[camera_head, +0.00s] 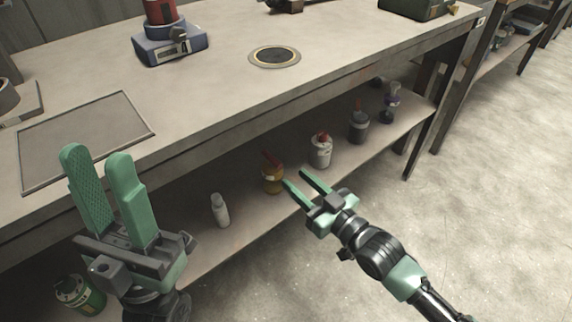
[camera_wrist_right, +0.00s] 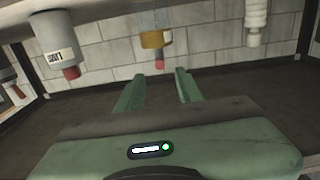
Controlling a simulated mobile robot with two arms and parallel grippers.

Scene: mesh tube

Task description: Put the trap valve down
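No object can be told for certain as the trap valve. A yellow item with a red part (camera_head: 272,178) stands on the lower shelf. My right gripper (camera_head: 295,177) is open near its right side in the head view. In the right wrist view, which looks upside down, the yellow item (camera_wrist_right: 155,40) lies beyond the open fingers (camera_wrist_right: 160,77), with nothing between them. My left gripper (camera_head: 97,152) is raised at the left before the bench, its fingers apart and empty.
The lower shelf also holds a white bottle (camera_head: 220,210), a white canister (camera_head: 320,150), a dark container (camera_head: 359,125) and a purple-topped item (camera_head: 390,103). On the bench are a blue device (camera_head: 170,48), a round ringed plate (camera_head: 274,56) and a grey mat (camera_head: 85,140), which is bare.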

